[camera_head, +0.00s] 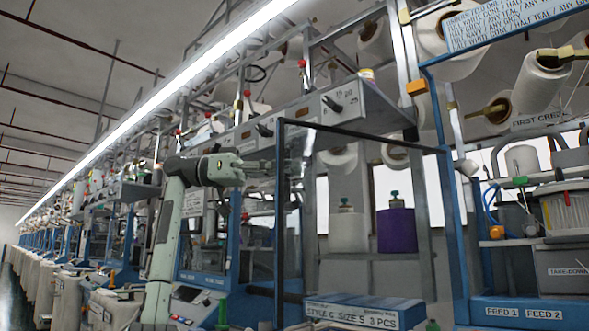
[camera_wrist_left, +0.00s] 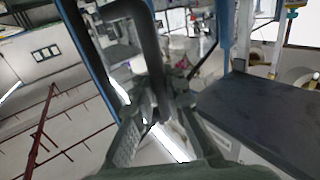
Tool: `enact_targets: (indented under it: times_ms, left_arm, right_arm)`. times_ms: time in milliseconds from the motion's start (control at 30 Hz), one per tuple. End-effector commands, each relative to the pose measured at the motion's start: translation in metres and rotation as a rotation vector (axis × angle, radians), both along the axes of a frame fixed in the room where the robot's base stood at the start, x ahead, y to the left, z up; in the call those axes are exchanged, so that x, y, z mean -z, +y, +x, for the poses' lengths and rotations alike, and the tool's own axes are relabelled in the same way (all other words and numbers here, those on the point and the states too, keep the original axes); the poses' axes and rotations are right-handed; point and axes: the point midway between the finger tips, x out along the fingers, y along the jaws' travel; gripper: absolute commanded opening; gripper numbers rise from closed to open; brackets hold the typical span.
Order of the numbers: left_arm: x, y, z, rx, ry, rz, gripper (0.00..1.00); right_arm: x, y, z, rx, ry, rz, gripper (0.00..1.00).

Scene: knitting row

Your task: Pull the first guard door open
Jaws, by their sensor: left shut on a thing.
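The guard door (camera_head: 362,134) is a thin dark frame around a see-through panel, in the middle of the head view. Its right side meets a blue post, and its left upright stands near my left gripper (camera_head: 264,169). In the left wrist view, a dark bent handle (camera_wrist_left: 150,45) runs down between the fingers of my left gripper (camera_wrist_left: 160,112). My left gripper is shut on this handle. The exact finger contact is partly hidden, and I cannot tell how far the door stands from its frame. My right gripper is in neither view.
Behind the panel stand a white yarn cone (camera_head: 347,230) and a purple one (camera_head: 396,230). A blue-edged sign box (camera_head: 365,311) is low in front. A control box (camera_head: 345,105) hangs above. A row of similar machines (camera_head: 75,240) recedes left.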

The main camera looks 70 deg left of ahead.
Motion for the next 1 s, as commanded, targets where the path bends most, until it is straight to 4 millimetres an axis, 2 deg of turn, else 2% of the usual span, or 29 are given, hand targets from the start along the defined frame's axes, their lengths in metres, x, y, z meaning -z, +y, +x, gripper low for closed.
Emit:
enact_targets:
  times_ms: [233,267,300,433,467,767,867,1000]
  left_arm:
    - [-0.001,-0.001,-0.004,0.001,-0.004,0.000,0.00]
    - [-0.001,-0.001,-0.004,0.001,-0.004,0.000,0.11]
    - [-0.002,0.000,-0.003,0.000,-0.005,0.000,0.16]
    - [-0.001,0.000,-0.002,0.000,-0.004,-0.001,0.32]
    - [-0.001,0.000,-0.002,0.000,-0.003,0.000,0.34]
    - [-0.001,0.001,-0.002,-0.001,-0.002,-0.001,0.34]
    - [-0.001,0.004,-0.009,-0.002,-0.002,-0.002,0.34]
    - [-0.001,0.015,-0.030,-0.003,-0.002,-0.003,0.34]
  right_arm:
    - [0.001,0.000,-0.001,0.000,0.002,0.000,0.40]
    - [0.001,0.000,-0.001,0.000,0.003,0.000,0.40]
    - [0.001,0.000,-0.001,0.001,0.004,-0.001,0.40]
    - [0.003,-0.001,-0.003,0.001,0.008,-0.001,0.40]
    - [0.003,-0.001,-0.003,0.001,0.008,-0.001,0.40]
    - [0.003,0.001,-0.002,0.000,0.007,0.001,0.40]
    - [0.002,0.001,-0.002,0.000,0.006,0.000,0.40]
    - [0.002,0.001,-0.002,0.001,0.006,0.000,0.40]
